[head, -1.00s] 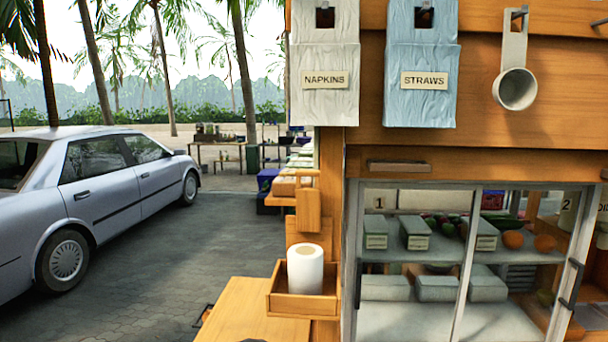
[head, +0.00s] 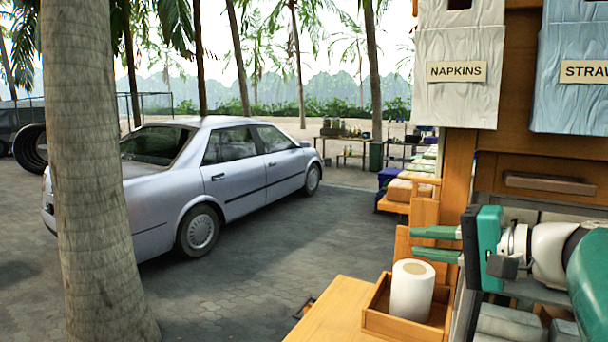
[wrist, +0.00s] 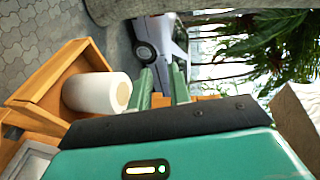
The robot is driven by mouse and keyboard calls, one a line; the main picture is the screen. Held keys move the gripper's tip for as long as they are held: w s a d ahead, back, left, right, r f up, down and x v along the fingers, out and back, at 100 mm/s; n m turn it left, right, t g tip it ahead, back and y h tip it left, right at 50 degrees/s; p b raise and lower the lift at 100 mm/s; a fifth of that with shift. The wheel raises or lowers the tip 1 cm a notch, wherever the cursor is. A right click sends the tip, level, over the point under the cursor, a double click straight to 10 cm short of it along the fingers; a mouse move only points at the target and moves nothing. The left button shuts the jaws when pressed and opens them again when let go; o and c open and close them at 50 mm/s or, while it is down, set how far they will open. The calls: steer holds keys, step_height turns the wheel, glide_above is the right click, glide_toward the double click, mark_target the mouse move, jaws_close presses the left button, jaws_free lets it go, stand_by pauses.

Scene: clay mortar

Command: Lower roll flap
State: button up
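A white paper roll (head: 412,290) stands upright in an open wooden tray (head: 383,321) fixed to the side of the wooden stall. A wooden panel (head: 424,211) stands above the roll on the same post; I cannot tell for sure that it is the roll flap. My gripper (head: 415,243) points left above and behind the roll, its two green fingers apart with nothing seen between them. In the wrist view the roll (wrist: 97,93) lies left of my gripper (wrist: 162,70), and a strip of wood shows behind the fingers.
A wooden counter (head: 335,312) juts out left of the tray. Napkins (head: 458,72) and straws (head: 585,71) holders hang on the stall above my arm. A palm trunk (head: 93,170) and a silver car (head: 240,180) stand left, with open paving between.

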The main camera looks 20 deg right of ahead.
mark_target(419, 178)
steer(key=s+d+r+m+t+h, duration=0.1)
steer(key=s+d+r+t, duration=0.3)
steer(key=d+r, duration=0.4)
steer(key=x, duration=0.8)
steer(key=f+x, duration=0.1)
steer(key=x, duration=0.4)
steer(key=shift+w+d+f, duration=0.15)
steer(key=shift+w+d, duration=0.05)
steer(key=shift+d, duration=0.05)
steer(key=shift+c, duration=0.2)
jaws_close()
